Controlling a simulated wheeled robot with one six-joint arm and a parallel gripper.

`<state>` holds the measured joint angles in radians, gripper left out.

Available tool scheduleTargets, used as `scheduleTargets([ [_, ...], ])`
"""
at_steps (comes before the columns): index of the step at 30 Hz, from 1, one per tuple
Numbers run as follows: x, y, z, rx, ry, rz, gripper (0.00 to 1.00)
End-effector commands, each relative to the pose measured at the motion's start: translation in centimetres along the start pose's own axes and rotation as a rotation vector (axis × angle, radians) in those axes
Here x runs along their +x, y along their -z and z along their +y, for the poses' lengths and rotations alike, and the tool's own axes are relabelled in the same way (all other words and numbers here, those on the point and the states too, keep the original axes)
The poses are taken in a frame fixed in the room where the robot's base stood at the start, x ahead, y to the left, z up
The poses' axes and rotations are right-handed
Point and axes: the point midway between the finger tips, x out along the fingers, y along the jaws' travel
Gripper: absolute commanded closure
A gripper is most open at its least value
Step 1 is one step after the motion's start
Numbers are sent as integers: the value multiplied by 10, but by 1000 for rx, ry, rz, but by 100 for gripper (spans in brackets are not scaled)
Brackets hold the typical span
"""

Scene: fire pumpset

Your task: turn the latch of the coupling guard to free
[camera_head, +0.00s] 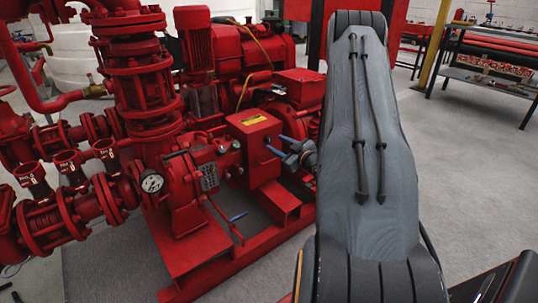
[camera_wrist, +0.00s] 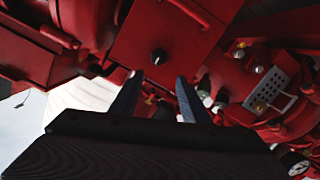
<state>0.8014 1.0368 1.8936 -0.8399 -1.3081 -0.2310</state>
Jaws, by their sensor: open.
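The coupling guard (camera_head: 250,152) is a red box with a yellow label on top, in the middle of the pump set in the head view. In the wrist view its red face (camera_wrist: 190,40) fills the upper middle. The latch (camera_wrist: 158,56) is a small black knob on that face. I cannot make out the latch in the head view. My gripper (camera_head: 278,144) is at the right of the guard, pointing at it. In the wrist view my gripper (camera_wrist: 158,78) is open and empty, its two fingers apart, with the knob showing just beyond and between the tips.
A red motor housing (camera_head: 300,88) stands behind and right of the guard. A grey perforated panel (camera_head: 209,177) and a gauge (camera_head: 151,183) are to its left. Red base rails (camera_head: 235,262) run below. Grey floor (camera_head: 465,190) is clear at the right, before a shelf rack (camera_head: 490,62).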

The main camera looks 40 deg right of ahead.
Motion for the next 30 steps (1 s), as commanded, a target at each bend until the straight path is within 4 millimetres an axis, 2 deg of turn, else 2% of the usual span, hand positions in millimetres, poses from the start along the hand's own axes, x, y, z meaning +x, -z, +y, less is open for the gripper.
scheduleTargets([
  [1, -1, -19, 0, 0, -8, 33, 58],
  [6, -9, -34, 3, -4, -21, 108, 58],
  [11, -2, -32, 4, -8, -21, 124, 58],
  [24, 59, -26, 4, -6, -21, 121, 58],
  [30, 67, -24, 5, -6, -22, 121, 58],
])
